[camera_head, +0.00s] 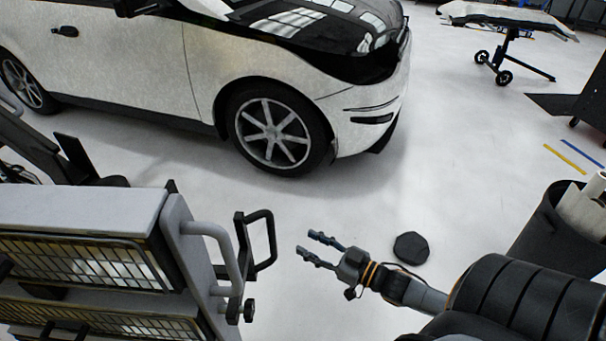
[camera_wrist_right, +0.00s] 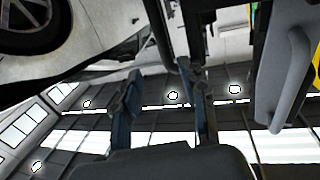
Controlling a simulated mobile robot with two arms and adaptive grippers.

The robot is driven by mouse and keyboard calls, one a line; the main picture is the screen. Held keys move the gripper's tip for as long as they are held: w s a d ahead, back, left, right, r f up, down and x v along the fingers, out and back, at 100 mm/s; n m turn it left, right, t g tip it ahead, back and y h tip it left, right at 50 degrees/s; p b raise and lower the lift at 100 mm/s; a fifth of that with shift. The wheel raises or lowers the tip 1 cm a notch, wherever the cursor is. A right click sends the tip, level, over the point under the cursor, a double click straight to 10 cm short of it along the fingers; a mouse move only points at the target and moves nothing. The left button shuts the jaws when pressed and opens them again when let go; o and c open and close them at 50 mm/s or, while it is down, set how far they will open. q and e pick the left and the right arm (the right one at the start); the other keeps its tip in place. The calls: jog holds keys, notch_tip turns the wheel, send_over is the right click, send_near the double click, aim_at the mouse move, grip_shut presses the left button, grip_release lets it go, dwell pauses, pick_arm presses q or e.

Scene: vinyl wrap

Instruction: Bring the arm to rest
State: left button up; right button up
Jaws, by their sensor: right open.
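My right arm comes in from the lower right of the head view. Its gripper (camera_head: 318,248) points left, with two dark fingers held apart and nothing between them. The gripper is just right of the black handle on the lamp unit, with a gap between them. My left gripper is not in view.
A heat lamp unit (camera_head: 85,212) with grey and black handles (camera_head: 262,240) fills the lower left. A white car (camera_head: 150,75) stands behind. A black bin (camera_head: 550,235) with rolls is at the right. A wheeled stand (camera_head: 505,20) is at the back right.

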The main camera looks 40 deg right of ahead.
jog(key=s+d+f+m+g+h+p, duration=0.15)
jog(key=s+f+g+h, duration=0.35)
jog(key=f, duration=0.8)
jog(key=s+d+f+m+g+h+p, duration=0.1)
jog(key=s+f+g+p, duration=0.1)
jog(key=s+f, duration=0.8)
pick_arm(q)
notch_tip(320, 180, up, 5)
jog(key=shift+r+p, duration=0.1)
jog(key=shift+p, duration=0.7)
pick_arm(e)
jog(key=s+a+f+g, duration=0.4)
jog(key=s+a+f, duration=0.2)
jog(key=s+f, duration=0.2)
jog(key=s+a+f+n+g, duration=0.1)
jog(key=s+a+f+g, duration=0.4)
jog(key=s+f, duration=0.3)
jog(key=s+a, duration=0.1)
jog(key=s, duration=0.3)
jog(key=shift+a+f, duration=0.15)
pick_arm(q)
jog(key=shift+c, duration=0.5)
pick_arm(e)
jog(key=shift+s, duration=0.1)
jog(key=shift+c, duration=0.5)
